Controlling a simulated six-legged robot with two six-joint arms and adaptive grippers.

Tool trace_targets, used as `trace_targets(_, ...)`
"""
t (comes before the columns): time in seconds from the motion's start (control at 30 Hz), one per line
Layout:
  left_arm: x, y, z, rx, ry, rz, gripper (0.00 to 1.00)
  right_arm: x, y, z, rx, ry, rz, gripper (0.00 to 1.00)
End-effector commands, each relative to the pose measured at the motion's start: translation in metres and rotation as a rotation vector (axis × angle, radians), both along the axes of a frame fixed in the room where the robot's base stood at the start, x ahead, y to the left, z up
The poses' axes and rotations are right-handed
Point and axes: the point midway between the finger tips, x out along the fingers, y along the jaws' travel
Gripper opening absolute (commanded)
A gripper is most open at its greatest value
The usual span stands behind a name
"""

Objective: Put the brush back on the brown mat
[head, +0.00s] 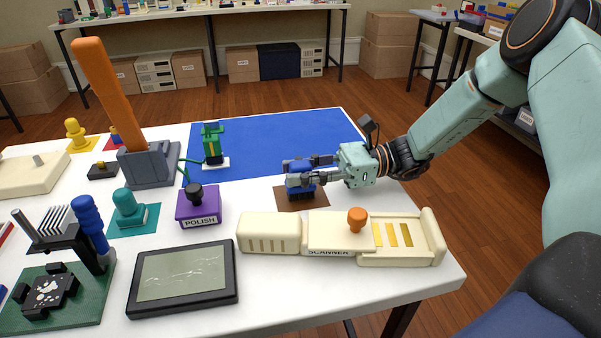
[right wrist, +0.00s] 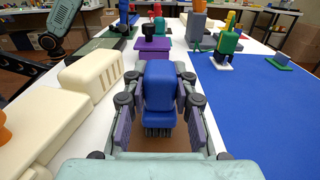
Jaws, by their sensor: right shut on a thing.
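The brush has a blue body (right wrist: 160,92) and dark bristles pointing down; it also shows in the head view (head: 297,164). My right gripper (head: 300,172) is shut on it, one finger on each side; both fingers show in the right wrist view (right wrist: 160,108). The brush is upright over the brown mat (head: 289,201), which also shows below it in the right wrist view (right wrist: 170,144). The bristles are at or just above the mat; I cannot tell whether they touch.
A cream scanner (head: 325,236) stands just in front of the mat. A purple polish box (head: 198,206) with a black knob is to its left. A blue mat (head: 270,140) behind is mostly clear, with a green figure (head: 213,144) at its left edge. A dark tablet (head: 183,278) lies in front.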

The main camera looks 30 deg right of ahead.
Motion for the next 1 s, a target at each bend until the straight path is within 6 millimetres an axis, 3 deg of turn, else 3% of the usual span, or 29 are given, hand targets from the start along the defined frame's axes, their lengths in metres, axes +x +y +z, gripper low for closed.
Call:
trace_targets(0.2,0.000,0.000,-0.005,0.000,0.000,0.000,0.77,0.000,0.000,-0.005,0.000,0.001,0.000,0.00)
trace_targets(0.23,0.000,0.000,-0.004,0.000,0.000,0.000,0.77,0.000,0.000,-0.004,0.000,0.001,0.000,0.29)
trace_targets(0.47,0.000,0.000,-0.003,0.000,0.000,0.000,0.77,0.000,0.000,-0.003,0.000,0.001,0.000,0.49)
trace_targets(0.87,0.000,0.000,0.001,0.000,0.000,0.000,0.77,0.000,0.000,0.001,0.000,0.001,0.000,0.49)
trace_targets(1.0,0.000,0.000,0.007,0.000,0.000,0.000,0.77,-0.005,-0.022,0.002,0.002,-0.001,-0.007,0.49)
